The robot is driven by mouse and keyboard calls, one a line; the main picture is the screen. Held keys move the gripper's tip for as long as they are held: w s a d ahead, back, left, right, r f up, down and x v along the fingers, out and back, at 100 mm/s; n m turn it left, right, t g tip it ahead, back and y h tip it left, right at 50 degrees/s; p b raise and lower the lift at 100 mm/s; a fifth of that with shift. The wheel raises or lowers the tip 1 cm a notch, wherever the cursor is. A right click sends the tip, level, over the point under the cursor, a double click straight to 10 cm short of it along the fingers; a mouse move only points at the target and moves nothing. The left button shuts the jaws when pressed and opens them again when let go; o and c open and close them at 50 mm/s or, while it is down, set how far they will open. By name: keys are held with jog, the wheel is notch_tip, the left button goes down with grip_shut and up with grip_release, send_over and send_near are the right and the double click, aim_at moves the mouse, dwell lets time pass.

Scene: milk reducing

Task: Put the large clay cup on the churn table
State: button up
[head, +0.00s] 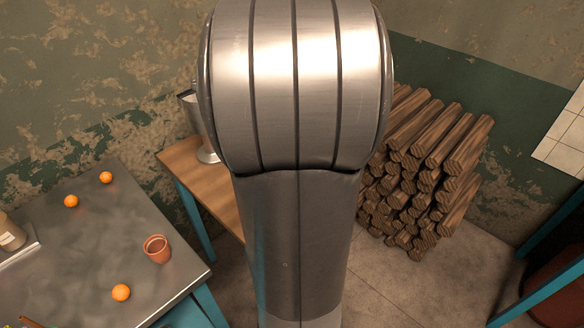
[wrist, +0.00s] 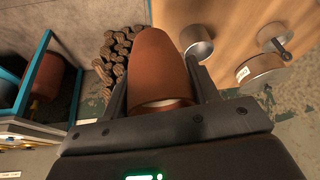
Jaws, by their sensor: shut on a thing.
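My gripper (wrist: 155,68) is shut on a large reddish-brown clay cup (wrist: 160,50) in the wrist view, one finger on each side. A pale rim or opening shows at the cup's near end. The churn table (wrist: 225,25) is the wooden top at the upper right of the wrist view, and the cup overlaps its left edge in the picture. In the head view the churn table (head: 200,175) is partly hidden behind my arm. My gripper and the held cup are hidden in the head view.
A metal vessel (head: 207,150) stands on the churn table; metal containers (wrist: 198,45) (wrist: 262,72) show there in the wrist view. Stacked logs (head: 425,165) lie right of my arm. The grey table (head: 100,235) at left holds a small clay cup (head: 157,249) and oranges (head: 121,292).

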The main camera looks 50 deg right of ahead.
jog(key=shift+s+d, duration=0.35)
jog(key=shift+s, duration=0.1)
jog(key=shift+f+m, duration=0.2)
jog(key=shift+m, duration=0.1)
jog(key=shift+w+a+f, duration=0.8)
jog(key=shift+w+f, duration=0.9)
jog(key=shift+f, duration=0.1)
jog(key=shift+w+a+f, duration=0.8)
jog(key=shift+w+f, duration=0.85)
jog(key=shift+f, duration=0.1)
jog(key=shift+w+a+f, duration=0.8)
jog(key=shift+w+f, duration=0.9)
jog(key=shift+f, duration=0.1)
jog(key=shift+f, duration=0.2)
jog(key=o, duration=1)
jog(key=shift+r, duration=0.1)
